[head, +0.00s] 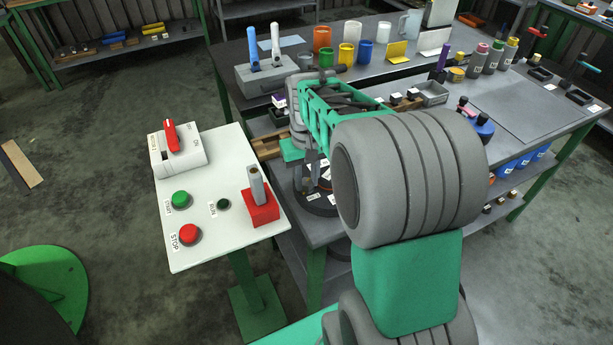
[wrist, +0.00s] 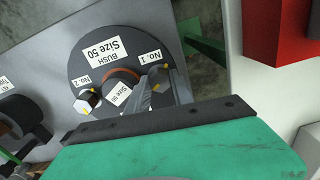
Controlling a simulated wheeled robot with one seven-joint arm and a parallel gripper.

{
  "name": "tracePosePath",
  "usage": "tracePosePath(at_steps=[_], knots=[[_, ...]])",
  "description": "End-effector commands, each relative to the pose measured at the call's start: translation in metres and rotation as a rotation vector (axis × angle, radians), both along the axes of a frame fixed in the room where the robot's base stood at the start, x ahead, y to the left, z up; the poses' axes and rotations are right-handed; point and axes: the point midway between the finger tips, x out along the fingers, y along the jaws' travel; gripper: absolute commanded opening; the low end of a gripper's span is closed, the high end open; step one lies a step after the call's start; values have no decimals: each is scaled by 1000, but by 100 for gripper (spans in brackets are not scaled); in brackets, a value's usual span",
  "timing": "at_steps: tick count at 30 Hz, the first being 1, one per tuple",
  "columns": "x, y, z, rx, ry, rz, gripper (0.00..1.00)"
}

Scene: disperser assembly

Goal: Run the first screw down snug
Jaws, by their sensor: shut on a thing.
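The round dark disc (wrist: 92,52) carries labels reading "BUSH Size 50", "No. 1" and "Size 50"; in the head view (head: 322,206) it sits on the grey bench corner, partly behind my arm. My gripper (wrist: 153,84) points down at the disc beside the "No. 1" label. It is shut on the first screw (wrist: 158,73), a dark cylinder with a yellow mark, partly hidden by the fingers. How far the screw is seated cannot be told. A second screw (wrist: 88,98), with a pale hex head and yellow marks, stands on the other side of the brown ring (wrist: 122,76).
A white control panel (head: 205,225) with start and stop buttons stands left of the disc. A red block with a grey handle (head: 262,208) sits on its edge. A grey holder (head: 268,75), coloured cups and bottles occupy the bench behind.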

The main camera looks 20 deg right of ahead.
Motion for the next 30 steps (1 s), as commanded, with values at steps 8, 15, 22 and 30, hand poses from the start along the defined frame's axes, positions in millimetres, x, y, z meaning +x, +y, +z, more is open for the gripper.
tracePosePath(at_steps=[8, 15, 22, 30], knots=[[1, -1, 2, -1, -4, -256, 0], [1, -1, 2, -1, -4, -442, 0], [1, -1, 1, -1, -4, -556, 0], [1, -1, 1, -1, -5, -609, 0]])
